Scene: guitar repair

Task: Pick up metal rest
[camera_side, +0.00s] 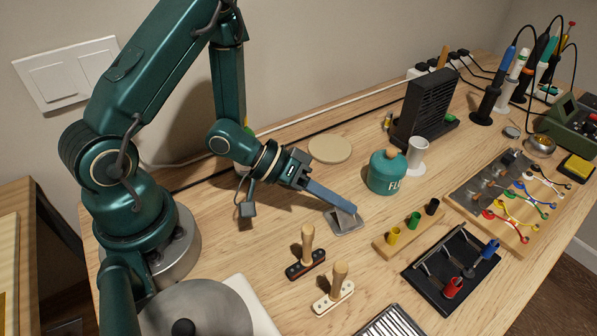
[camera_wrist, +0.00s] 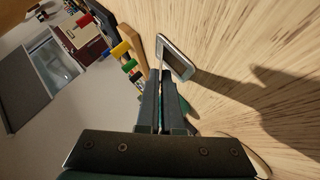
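The metal rest (camera_side: 345,226) is a small grey metal piece with a flat base and a raised plate, near the middle of the bench. In the wrist view the metal rest (camera_wrist: 178,58) shows just beyond the fingertips, with a thin edge running down to them. My gripper (camera_side: 343,207) reaches down to it from the left, its long fingers almost together. In the wrist view the fingers of my gripper (camera_wrist: 160,78) have only a narrow gap, with the thin plate between their tips. The base appears to be on or very close to the bench; I cannot tell which.
The teal flux jar (camera_side: 386,173) stands to the right of the rest. A wooden block with coloured cups (camera_side: 410,231) is at the lower right. Two wooden-handled tools (camera_side: 307,245) (camera_side: 337,285) stand in front. A round cork-coloured disc (camera_side: 329,149) lies behind.

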